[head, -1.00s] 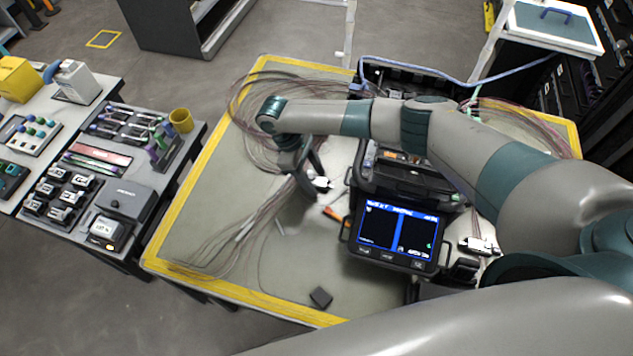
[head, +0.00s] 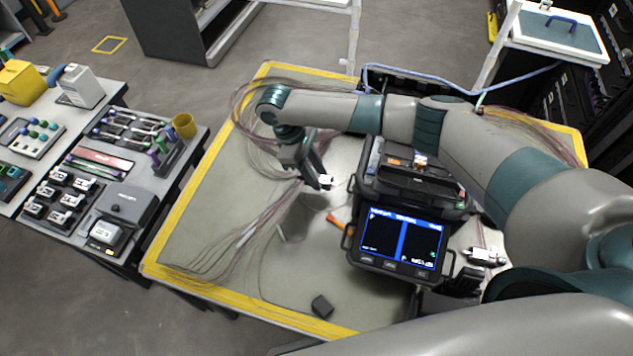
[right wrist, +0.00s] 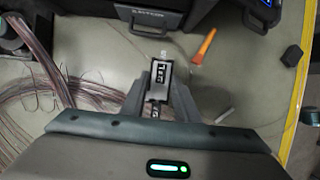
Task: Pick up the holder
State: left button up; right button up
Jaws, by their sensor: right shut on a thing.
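The holder (right wrist: 161,76), a small white-and-black block, sits between the two fingertips of my right gripper (right wrist: 160,84) in the right wrist view. The right gripper is shut on it. The holder appears a little above the mat, though the exact gap is hard to tell. A similar white piece (head: 485,256) lies right of the splicer. My left gripper is not in view.
The fusion splicer (head: 400,240), screen lit, stands close to the right of the gripper. An orange tool (head: 336,221) lies near it. Loose fibre bundles (head: 232,240) spread over the mat at left. A dark block (head: 322,306) lies in front.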

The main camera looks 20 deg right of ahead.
jog(key=shift+r+b, duration=0.55)
jog(key=shift+r, duration=2.2)
